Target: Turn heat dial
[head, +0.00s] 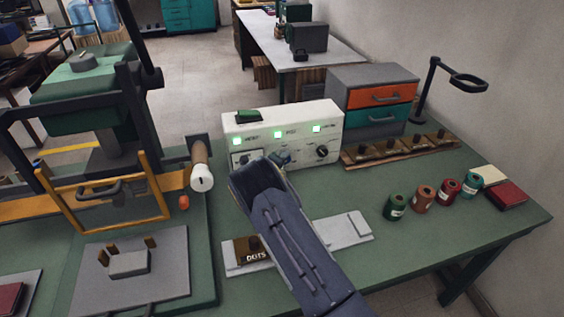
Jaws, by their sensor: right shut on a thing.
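A white control box (270,130) stands on the green bench with three lit green lamps across its front and a green switch (248,116) on top. A black dial (322,152) is at the right of its front, and a smaller control (242,159) is at the left. My right gripper (281,158) reaches up to the middle of the front and is shut on a dial there. That dial is mostly hidden by the gripper and my dark forearm. The labels are too small to read surely. My left gripper is not in view.
A green press with an orange frame (165,205) stands at left. A drawer cabinet (375,85) and wooden rack (400,148) are to the right of the box. Several spools (395,207) sit front right. A pale plate (345,230) lies under my forearm.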

